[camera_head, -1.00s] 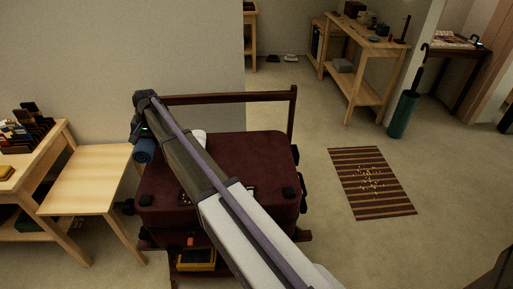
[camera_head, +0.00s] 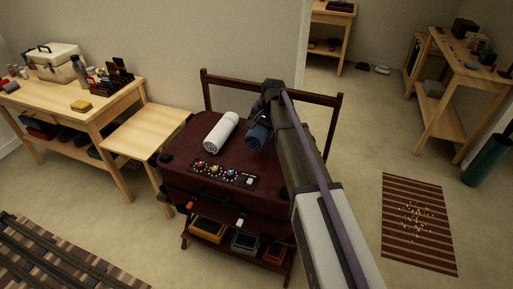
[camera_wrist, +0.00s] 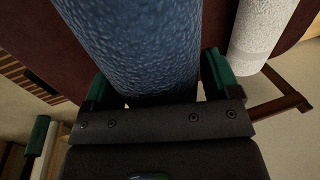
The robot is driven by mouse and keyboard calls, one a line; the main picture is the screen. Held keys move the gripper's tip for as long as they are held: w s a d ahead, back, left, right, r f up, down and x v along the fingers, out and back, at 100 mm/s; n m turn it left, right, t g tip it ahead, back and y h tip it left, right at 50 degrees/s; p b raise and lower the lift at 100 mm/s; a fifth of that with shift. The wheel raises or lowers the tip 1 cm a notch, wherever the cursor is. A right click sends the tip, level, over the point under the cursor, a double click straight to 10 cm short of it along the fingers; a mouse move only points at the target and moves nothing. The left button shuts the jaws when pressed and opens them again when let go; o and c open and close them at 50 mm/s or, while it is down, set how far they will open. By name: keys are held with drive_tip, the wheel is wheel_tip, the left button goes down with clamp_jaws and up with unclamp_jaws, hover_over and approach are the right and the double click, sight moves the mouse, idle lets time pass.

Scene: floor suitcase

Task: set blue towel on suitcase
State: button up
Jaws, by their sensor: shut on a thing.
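The rolled blue towel (camera_head: 257,136) is held at the end of my arm, over the back right part of the suitcase top. It fills the middle of the wrist view (camera_wrist: 140,45), between the green-tipped jaws of my gripper (camera_wrist: 160,90). My gripper (camera_head: 268,108) is shut on the towel. The dark red suitcase (camera_head: 195,135) lies flat on a wooden rack. I cannot tell whether the towel touches the suitcase. My arm hides the suitcase's right side.
A rolled white towel (camera_head: 221,132) lies on the suitcase, left of the blue one. A panel with coloured knobs (camera_head: 224,174) is near the front edge. The rack's back rail (camera_head: 240,82) stands behind. A low wooden table (camera_head: 155,137) adjoins the left side.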

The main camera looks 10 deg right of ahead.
sight(261, 150)
wheel_tip(261, 150, down, 8)
drive_tip(key=b, duration=0.6)
drive_tip(key=shift+d, duration=0.1)
drive_tip(key=shift+r+p, duration=0.3)
drive_tip(key=shift+r, duration=0.05)
drive_tip(key=shift+f, duration=0.2)
drive_tip(key=o, duration=0.8)
drive_tip(key=shift+o, duration=0.2)
drive_tip(key=p+v, duration=1.2)
drive_tip(key=shift+r, duration=0.4)
drive_tip(key=s+a+n+g+h, duration=0.1)
drive_tip(key=s+n, duration=0.5)
drive_tip(key=s, duration=2.3)
drive_tip(key=shift+a+h+p, duration=0.4)
drive_tip(key=shift+a+h, duration=0.3)
drive_tip(key=shift+a, duration=0.05)
